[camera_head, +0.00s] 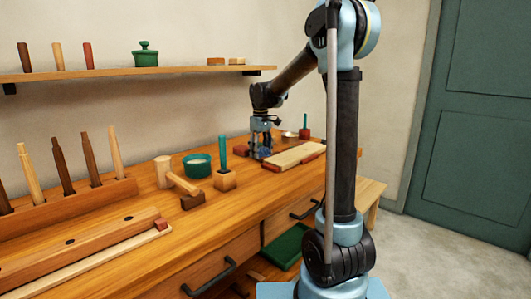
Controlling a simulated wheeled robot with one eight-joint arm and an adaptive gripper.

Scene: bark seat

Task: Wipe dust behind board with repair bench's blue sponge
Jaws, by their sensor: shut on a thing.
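My gripper (261,147) points down over the far part of the wooden bench, at the left end of a pale board (297,153) with red pieces at its edges. It is shut on a small blue thing, which looks like the blue sponge (263,154); it is tiny and partly covered by the fingers. I cannot tell whether the sponge touches the bench. No dust can be made out, and the strip behind the board is partly hidden by my gripper.
Another teal post (304,125) stands behind the board. A tool rack (75,203) lies at the left. A shelf (150,72) hangs above.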

